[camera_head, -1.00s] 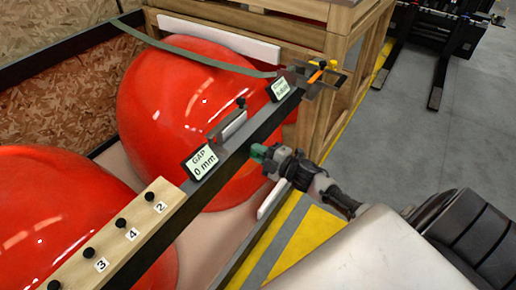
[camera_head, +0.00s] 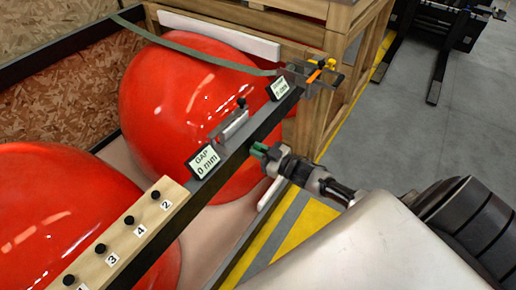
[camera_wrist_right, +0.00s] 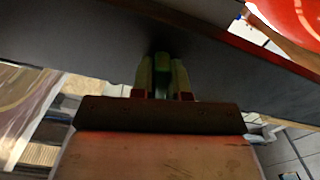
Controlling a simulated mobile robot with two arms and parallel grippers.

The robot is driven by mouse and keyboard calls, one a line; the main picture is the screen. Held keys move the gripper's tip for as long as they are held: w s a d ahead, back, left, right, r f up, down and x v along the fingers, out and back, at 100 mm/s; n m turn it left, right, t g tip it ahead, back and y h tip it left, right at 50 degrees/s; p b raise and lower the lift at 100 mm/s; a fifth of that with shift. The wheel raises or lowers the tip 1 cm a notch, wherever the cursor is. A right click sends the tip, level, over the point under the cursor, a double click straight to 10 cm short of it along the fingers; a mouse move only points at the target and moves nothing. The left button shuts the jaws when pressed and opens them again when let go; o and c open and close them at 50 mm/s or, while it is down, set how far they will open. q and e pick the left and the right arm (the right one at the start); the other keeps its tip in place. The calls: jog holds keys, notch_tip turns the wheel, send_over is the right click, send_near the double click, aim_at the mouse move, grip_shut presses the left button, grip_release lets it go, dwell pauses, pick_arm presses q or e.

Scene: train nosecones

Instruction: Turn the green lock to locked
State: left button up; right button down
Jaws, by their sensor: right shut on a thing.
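The green lock (camera_head: 259,149) sits on the side of the dark beam (camera_head: 232,160). My right gripper (camera_head: 266,153) reaches it from the right and is shut on it. In the right wrist view the green lock (camera_wrist_right: 162,72) stands upright between the two fingers of my right gripper (camera_wrist_right: 163,85), against the dark face of the beam. The fingers cover its sides, and I cannot tell whether it reads locked. My left gripper is not in view.
Red nosecones (camera_head: 195,105) lie behind and below the beam. The beam carries a "GAP 0 mm" display (camera_head: 205,162), another display (camera_head: 279,88), an orange-handled clamp (camera_head: 318,72) and a wooden strip with black knobs (camera_head: 133,222). Open grey floor (camera_head: 400,130) lies to the right.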

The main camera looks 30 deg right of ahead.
jog(key=shift+m, duration=1.5)
jog(key=c, duration=1.1)
grip_release()
jog(key=v, duration=1)
jog(key=shift+s+d+b, duration=0.15)
jog(key=shift+s+b, duration=0.15)
jog(key=shift+s, duration=0.1)
